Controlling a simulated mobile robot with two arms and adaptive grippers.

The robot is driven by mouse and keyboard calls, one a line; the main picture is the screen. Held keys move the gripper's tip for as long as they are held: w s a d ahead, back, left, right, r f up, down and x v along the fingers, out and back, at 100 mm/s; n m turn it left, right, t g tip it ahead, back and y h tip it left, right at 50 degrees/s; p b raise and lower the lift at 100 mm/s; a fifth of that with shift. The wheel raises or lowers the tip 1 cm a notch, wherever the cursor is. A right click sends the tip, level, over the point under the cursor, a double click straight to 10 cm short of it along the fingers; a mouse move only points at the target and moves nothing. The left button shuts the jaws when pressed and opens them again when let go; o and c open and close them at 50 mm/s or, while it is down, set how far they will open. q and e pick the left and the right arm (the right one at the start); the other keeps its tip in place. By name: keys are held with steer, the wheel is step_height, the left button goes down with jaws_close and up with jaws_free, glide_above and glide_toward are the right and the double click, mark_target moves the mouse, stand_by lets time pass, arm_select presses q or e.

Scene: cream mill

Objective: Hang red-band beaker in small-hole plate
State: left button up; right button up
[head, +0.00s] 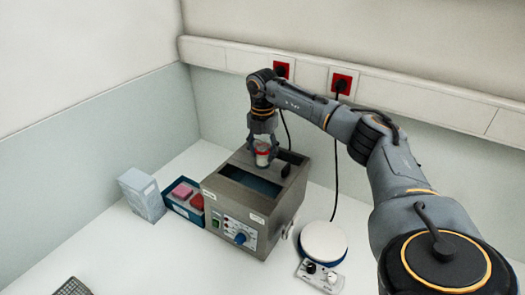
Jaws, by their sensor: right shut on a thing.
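My right gripper (263,147) points down and is shut on a small white beaker with a red band (262,157). The beaker is upright over the top of a grey metal bath (229,218). Grey plates cover parts of the bath's top, and an open part shows dark blue-green inside. I cannot tell which plate has the small hole; the holes are hidden or too small to see. I cannot tell whether the beaker is in a hole or just above the top. My left gripper is not in view.
A blue box (184,209) with pink and red things stands left of the bath, beside a pale carton (143,196). A round white-topped device (323,242) with knobs is at right. A dark grid-like object (72,288) lies front left. Cables hang from red wall sockets.

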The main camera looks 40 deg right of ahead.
mark_target(263, 160)
steer(key=shift+f, duration=0.1)
stand_by(0.4)
steer(key=shift+f, duration=0.1)
steer(key=shift+f+b, duration=0.3)
steer(key=shift+f, duration=0.15)
stand_by(0.5)
steer(key=shift+f, duration=0.25)
stand_by(0.4)
steer(key=shift+f, duration=0.55)
steer(key=shift+s+f+b, duration=0.1)
steer(key=shift+s+b, duration=0.05)
steer(key=shift+b, duration=0.15)
